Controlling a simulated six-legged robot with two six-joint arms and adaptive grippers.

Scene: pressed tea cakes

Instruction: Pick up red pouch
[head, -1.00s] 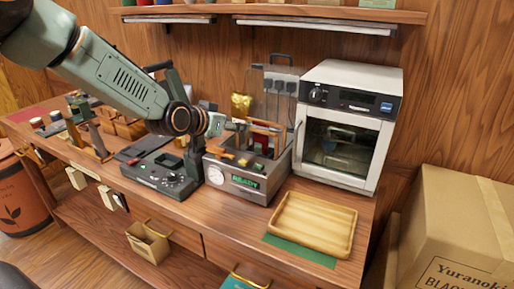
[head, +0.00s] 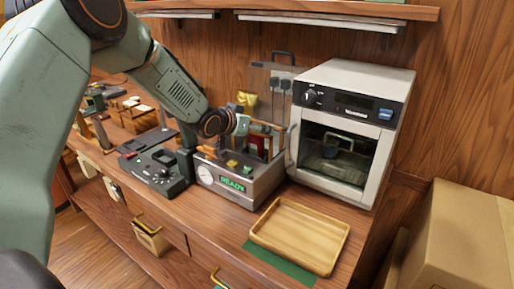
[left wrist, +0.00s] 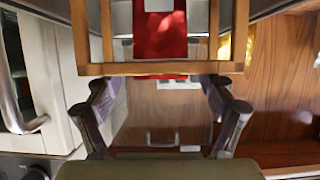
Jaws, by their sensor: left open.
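The red pouch (head: 258,144) sits upright in a wooden frame (head: 276,133) at the back of the grey machine with a READY display. In the left wrist view the red pouch (left wrist: 160,33) shows at the top, behind a wooden bar (left wrist: 160,69) of the frame. My left gripper (head: 250,124) is at the frame, close to the pouch. In the left wrist view its fingers (left wrist: 160,90) are spread apart with nothing between them. The lower part of the pouch is hidden in the head view. My right gripper is not seen.
A white oven (head: 350,130) stands close on the right of the machine (head: 235,185). A gold pouch (head: 246,99) is behind it, near the wall. An empty wooden tray (head: 257,236) lies in front, on a green mat. A dark device (head: 157,172) stands left.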

